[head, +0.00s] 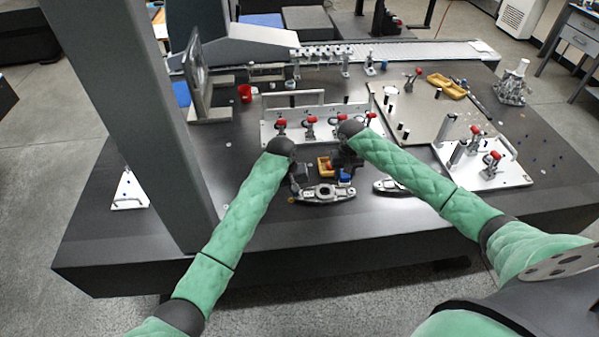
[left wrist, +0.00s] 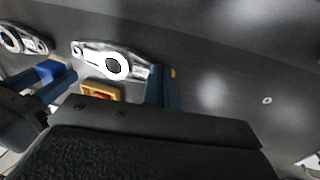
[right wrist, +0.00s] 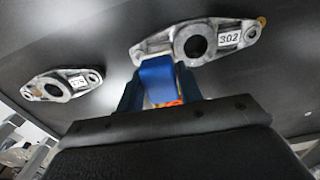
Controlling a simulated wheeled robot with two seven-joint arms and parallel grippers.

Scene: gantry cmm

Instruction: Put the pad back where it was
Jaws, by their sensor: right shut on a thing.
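My right gripper (right wrist: 158,90) is shut on the blue pad (right wrist: 157,72), which stands up between its fingers. The pad (head: 345,177) is just behind the right part of the metal casting labelled 302 (right wrist: 195,42) and partly overlaps it in view; I cannot tell whether they touch. In the left wrist view the pad (left wrist: 47,70) shows at the left with the right fingers. My left gripper (left wrist: 164,88) looks shut and empty, close to the casting's yellow-tipped end. A small yellow tray (head: 324,164) with something red in it lies between the two grippers, behind the casting.
A second casting (head: 396,186) lies to the right on the dark table. Behind the grippers stands a white fixture plate (head: 275,128) with red-knobbed clamps; another plate (head: 500,179) is at the right. Dark table is free along the front edge.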

